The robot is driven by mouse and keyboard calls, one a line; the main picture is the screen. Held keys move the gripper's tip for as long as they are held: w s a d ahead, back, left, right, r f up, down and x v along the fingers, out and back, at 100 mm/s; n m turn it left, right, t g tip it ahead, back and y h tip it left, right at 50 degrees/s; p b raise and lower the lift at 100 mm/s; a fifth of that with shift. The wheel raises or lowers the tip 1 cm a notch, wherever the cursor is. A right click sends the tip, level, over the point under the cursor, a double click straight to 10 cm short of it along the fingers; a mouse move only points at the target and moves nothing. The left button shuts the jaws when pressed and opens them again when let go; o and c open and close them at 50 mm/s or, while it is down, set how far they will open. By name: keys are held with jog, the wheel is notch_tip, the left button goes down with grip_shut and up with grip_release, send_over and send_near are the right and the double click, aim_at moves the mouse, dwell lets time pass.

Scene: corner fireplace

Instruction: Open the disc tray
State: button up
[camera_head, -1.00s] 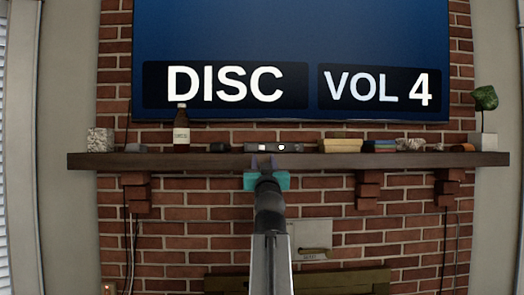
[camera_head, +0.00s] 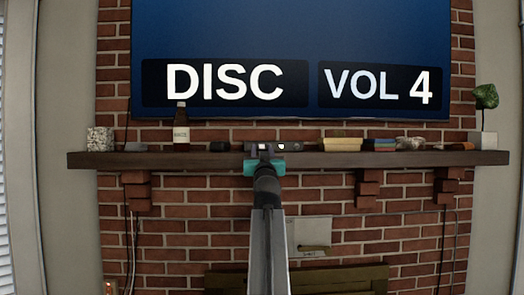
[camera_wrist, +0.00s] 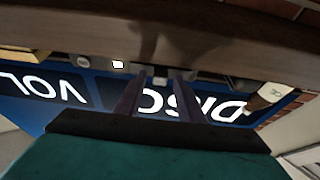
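The disc player (camera_head: 289,147) is a small, low silver-grey box on the mantel shelf, under the screen. My gripper (camera_head: 262,152) is at its front, over its left and middle part, and hides much of it. In the wrist view, which is upside down, the two purple fingers of my gripper (camera_wrist: 158,76) are parted. A small pale square part (camera_wrist: 160,82) shows between them. A lit white square (camera_wrist: 118,64) and a round knob (camera_wrist: 83,61) show beside them on the player's front. I cannot tell whether the fingers touch it. No drawn-out tray is visible.
The wooden mantel (camera_head: 400,159) runs below the player, close to my gripper. The screen (camera_head: 290,35) above reads DISC and VOL 4. A brown bottle (camera_head: 181,128) stands left, a yellowish box (camera_head: 342,144) right.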

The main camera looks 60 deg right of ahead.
grip_shut()
jog(key=shift+a, duration=0.1)
jog(key=s+a, duration=0.5)
jog(key=a, duration=0.2)
jog(key=shift+b, duration=0.3)
dwell(0.4)
grip_release()
jog(key=shift+s, duration=0.1)
jog(key=b+v, duration=0.3)
jog(key=v, duration=1)
jog(key=shift+s+a, duration=0.15)
jog(key=shift+a, duration=0.15)
